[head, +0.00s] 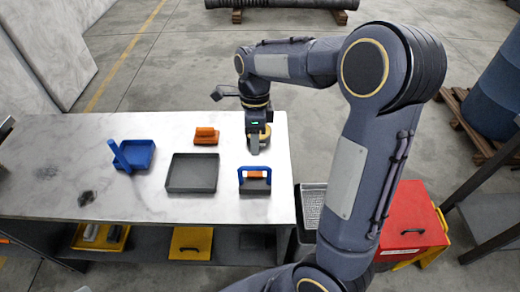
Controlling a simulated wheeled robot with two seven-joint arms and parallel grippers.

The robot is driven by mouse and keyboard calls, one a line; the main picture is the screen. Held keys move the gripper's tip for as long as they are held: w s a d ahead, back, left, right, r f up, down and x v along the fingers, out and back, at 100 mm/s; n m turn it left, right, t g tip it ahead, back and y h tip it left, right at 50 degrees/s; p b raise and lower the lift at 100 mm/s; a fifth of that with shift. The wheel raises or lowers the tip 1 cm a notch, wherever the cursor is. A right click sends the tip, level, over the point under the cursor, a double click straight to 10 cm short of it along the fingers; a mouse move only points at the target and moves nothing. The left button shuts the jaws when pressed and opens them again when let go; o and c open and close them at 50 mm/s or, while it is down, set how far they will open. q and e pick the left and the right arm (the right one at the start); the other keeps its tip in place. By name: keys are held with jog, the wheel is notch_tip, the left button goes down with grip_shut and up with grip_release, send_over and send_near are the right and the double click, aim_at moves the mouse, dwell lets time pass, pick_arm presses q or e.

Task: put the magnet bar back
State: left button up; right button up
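I cannot tell for certain which item is the magnet bar. A blue bracket (241,175) with an orange piece and a dark base stands near the right end of the marble table. An orange block-like item (206,135) lies near the table's far edge. My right gripper (257,143) points down behind the bracket, over a round yellow item (265,134). Its fingers are too small to tell if they are open or whether they touch that item. My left gripper is not in view.
A dark grey tray (192,186) lies mid-table, left of the bracket. A blue dustpan-like tray (138,155) with an upright handle is further left. The white marble table (50,190) is mostly clear on its left. A red box (410,218) stands on the floor at right.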

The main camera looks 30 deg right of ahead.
jog(key=s+a+r+n+t+y, duration=0.1)
jog(key=s+a+r+n+t, duration=0.1)
jog(key=s+n, duration=0.7)
jog(key=s+a+r+n+t+y, duration=0.1)
jog(key=s+a+r+n+t, duration=0.1)
jog(key=s+n+t, duration=0.3)
jog(key=s+a+n, duration=0.1)
jog(key=s+n, duration=0.3)
jog(key=n, duration=0.4)
jog(key=shift+s+y, duration=0.15)
jog(key=shift+y, duration=0.15)
